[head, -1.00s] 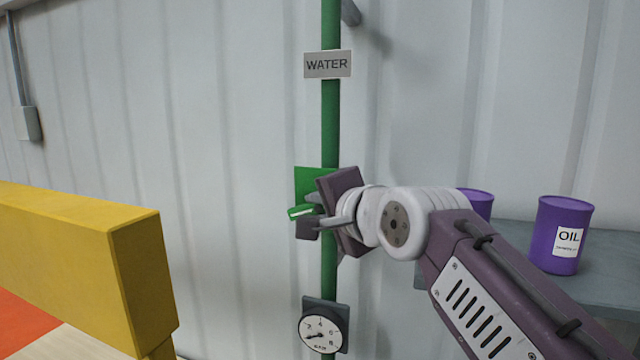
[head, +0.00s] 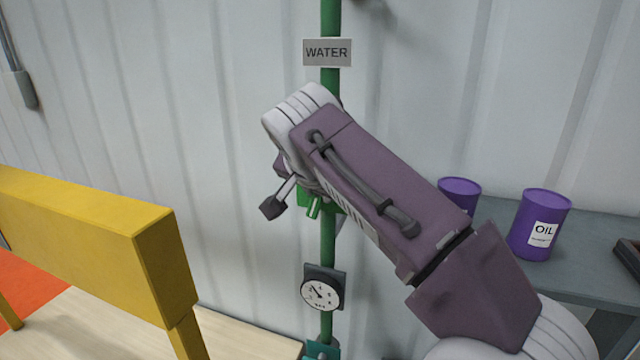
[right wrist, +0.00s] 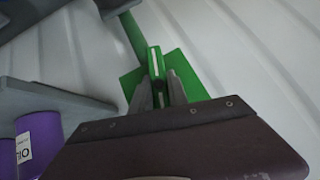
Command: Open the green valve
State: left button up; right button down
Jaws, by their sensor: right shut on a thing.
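The green valve has a lever handle (head: 314,208) and a square green plate, and sits on the vertical green pipe (head: 329,240) under the WATER sign (head: 327,52). In the head view my right gripper (head: 286,198) is at the valve, and my right arm hides much of it. The handle tip points down. In the right wrist view the handle (right wrist: 154,62) stands between the two fingers of my right gripper (right wrist: 158,90), which is shut on it, with the green plate (right wrist: 187,70) behind. My left gripper is not in view.
A pressure gauge (head: 322,292) is on the pipe below the valve. A yellow barrier (head: 80,220) stands at the left. Purple oil cans (head: 540,225) stand on a grey table (head: 590,225) at the right. A corrugated wall is behind.

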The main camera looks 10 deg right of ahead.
jog(key=shift+a+f+n+g+h, duration=0.15)
jog(key=shift+n+g+h, duration=0.5)
jog(key=shift+h, duration=0.35)
jog(key=c, duration=1.3)
grip_release()
jog(key=shift+s, duration=0.1)
